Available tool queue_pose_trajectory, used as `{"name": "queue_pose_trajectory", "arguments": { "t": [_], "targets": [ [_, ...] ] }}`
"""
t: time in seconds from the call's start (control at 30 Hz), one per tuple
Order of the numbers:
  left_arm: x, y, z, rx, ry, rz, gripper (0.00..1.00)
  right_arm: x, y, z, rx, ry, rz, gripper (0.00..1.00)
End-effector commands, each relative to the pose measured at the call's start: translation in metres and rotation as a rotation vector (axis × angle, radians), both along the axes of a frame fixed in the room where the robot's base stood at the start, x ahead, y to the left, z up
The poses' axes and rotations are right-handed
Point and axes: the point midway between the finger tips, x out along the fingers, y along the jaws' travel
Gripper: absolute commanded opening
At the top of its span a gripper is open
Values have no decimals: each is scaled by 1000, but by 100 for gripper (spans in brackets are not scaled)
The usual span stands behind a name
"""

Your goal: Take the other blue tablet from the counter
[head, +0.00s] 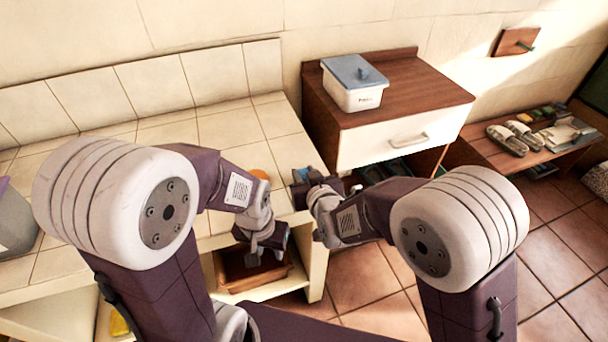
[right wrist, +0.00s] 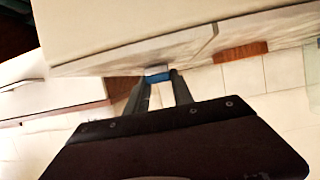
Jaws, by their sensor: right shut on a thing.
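A small blue tablet (right wrist: 158,76) sits between the fingertips of my right gripper (right wrist: 157,82) in the right wrist view. The gripper is shut on it. In the head view my right gripper (head: 304,178) is at the right end of the tiled counter (head: 222,123), and a bit of blue shows at its tips. I cannot tell whether the tablet still touches the counter. My left gripper (head: 264,245) hangs lower, in front of the counter's edge, pointing down. Its fingers are too hidden to tell their opening. No other blue tablet shows on the visible counter.
An orange thing (head: 260,174) lies on the counter, partly behind my left arm. A wooden cabinet (head: 425,84) with a white drawer stands right of the counter, bearing a lidded white tub (head: 353,92). A brown box (head: 255,275) is on the shelf below. A low bench (head: 490,152) holds sandals.

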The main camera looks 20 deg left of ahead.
Motion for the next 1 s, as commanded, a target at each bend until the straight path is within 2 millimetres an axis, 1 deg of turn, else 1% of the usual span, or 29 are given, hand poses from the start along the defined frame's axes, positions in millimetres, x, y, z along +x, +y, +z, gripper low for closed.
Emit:
{"name": "queue_pose_trajectory", "arguments": {
  "t": [0.17, 0.23, 0.37, 0.6, 0.63, 0.7, 0.73, 1.0],
  "targets": [
    [0, 0, 10, 0, 0, 0, 36, 1, 0, 28, 4, -3, -1, 0],
    [0, 0, 15, 0, 0, 0, 36, 1, 1, 44, 5, -5, 1, 0],
    [0, 0, 16, 0, 0, 0, 36, -21, -20, 59, 3, -4, 0, 0],
    [0, 0, 28, 0, 0, 0, 36, -62, -60, 95, 4, -6, 0, 0],
    [0, 0, 30, 0, 0, 0, 36, -67, -65, 98, 4, -4, 1, 0],
    [0, 0, 19, 0, -1, 0, 36, -72, -71, 97, 5, -6, -3, 0],
    [0, 0, 17, 0, 0, 0, 36, -74, -72, 98, 3, -6, -3, 0],
    [0, 0, 12, 0, 0, 0, 36, -84, -81, 106, 1, -2, 0, 0]
  ]
}}
